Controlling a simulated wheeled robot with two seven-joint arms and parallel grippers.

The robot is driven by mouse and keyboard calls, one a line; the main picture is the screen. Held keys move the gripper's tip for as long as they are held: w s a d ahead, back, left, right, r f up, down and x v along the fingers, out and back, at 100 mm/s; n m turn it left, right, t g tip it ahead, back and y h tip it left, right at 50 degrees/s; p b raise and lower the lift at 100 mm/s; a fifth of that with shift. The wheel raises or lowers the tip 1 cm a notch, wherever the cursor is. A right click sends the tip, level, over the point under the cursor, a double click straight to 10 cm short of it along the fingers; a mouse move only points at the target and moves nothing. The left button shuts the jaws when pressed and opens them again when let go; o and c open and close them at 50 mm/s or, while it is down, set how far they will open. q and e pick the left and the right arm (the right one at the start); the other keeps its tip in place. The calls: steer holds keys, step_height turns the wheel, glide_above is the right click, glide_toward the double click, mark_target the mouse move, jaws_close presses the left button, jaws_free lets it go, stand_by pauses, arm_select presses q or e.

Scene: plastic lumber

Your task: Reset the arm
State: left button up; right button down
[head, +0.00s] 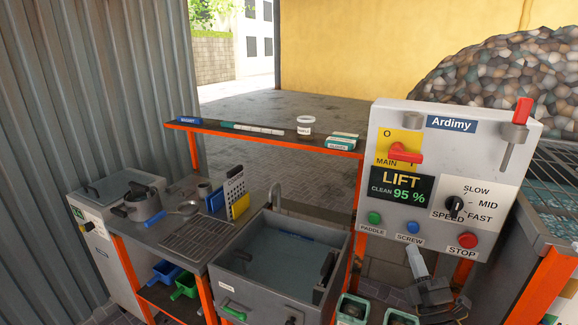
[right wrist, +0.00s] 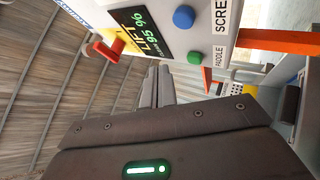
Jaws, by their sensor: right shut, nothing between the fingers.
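My right gripper (head: 414,256) is in front of the lower part of the grey Ardimy control panel (head: 415,115), its fingers pointing up and pressed together with nothing between them. In the right wrist view the two fingers (right wrist: 158,87) lie side by side, closed. The tips are below the blue SCREW button (head: 408,239), which also shows in the right wrist view (right wrist: 184,17). I cannot tell whether they touch the panel. The green PADDLE button (head: 374,218) is to their upper left. The red STOP button (head: 467,240) is to the right. My left gripper is not in view.
The panel also has a red main switch (head: 405,154), a display reading LIFT, CLEAN 95 %, and a black speed knob (head: 455,205). A water-filled sink (head: 230,261) stands to the left. An orange-edged shelf (head: 265,142) runs behind it.

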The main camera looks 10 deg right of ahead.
steer(key=s+a+f+m+g, duration=0.3)
steer(key=f+m+g, duration=0.15)
steer(key=f, duration=0.35)
steer(key=s+a+f+m+g, duration=0.2)
steer(key=a+f+m+g, duration=0.3)
steer(key=f, duration=0.4)
steer(key=s+a+f+m+g, duration=0.2)
steer(key=s+f+g, duration=0.15)
steer(key=s, duration=0.25)
steer(key=s+a+f+m+g+y, duration=0.1)
steer(key=s+a+f+m+g, duration=0.2)
steer(key=s, duration=0.4)
steer(key=s+a+f+m+g, duration=0.1)
steer(key=s+f+m+g, duration=0.15)
steer(key=s+g, duration=0.3)
step_height(320, 180, down, 25)
steer(key=s, duration=0.2)
steer(key=s+d+f+g, duration=0.2)
steer(key=s+f, duration=1.5)
steer(key=shift+d+f+n, duration=0.15)
steer(key=shift+d+n, duration=0.15)
steer(key=shift+n, duration=0.1)
